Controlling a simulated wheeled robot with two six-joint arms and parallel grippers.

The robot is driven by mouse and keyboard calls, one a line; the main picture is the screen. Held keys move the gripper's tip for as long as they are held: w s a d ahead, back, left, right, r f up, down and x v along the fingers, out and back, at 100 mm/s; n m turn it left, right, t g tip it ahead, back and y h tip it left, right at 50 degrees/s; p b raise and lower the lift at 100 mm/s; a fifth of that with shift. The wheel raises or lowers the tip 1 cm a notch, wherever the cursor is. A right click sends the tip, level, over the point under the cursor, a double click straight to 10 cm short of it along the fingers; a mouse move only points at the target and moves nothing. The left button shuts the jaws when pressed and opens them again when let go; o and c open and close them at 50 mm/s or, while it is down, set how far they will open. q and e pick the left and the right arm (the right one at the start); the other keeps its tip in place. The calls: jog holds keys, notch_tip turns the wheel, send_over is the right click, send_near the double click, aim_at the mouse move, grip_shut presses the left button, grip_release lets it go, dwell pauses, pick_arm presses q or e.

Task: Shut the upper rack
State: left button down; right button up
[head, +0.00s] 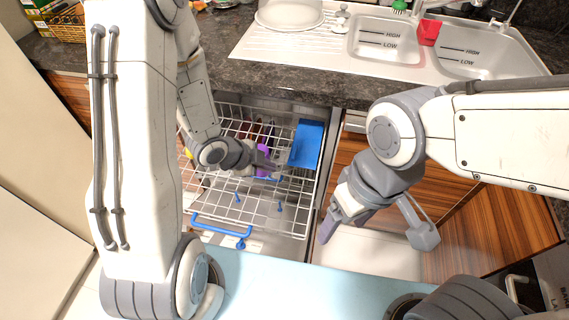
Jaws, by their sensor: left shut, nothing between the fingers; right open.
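My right gripper (342,228) is open and empty, just right of the rack, pointing down. My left arm hides the rack's left side.
A dark stone counter (290,82) runs above the dishwasher, with a double sink (385,40) and a white dish (290,14) on it. Wooden cabinet fronts (455,190) stand to the right.

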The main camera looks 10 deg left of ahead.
aim_at(294, 164)
pick_arm(q)
jog(key=shift+w+d+f+b, duration=0.2)
jog(key=shift+w+d+f, duration=0.45)
jog(key=shift+w+f, duration=0.7)
jog(key=shift+w+d+f+b, duration=0.2)
jog(key=shift+w+d+f, duration=0.5)
jog(key=shift+w+f, duration=0.7)
jog(key=shift+w+d+f+b, duration=0.2)
jog(key=shift+w+d+f, duration=0.45)
jog(key=shift+w+f, duration=0.7)
jog(key=shift+w+r, duration=0.15)
jog(key=shift+r, duration=0.05)
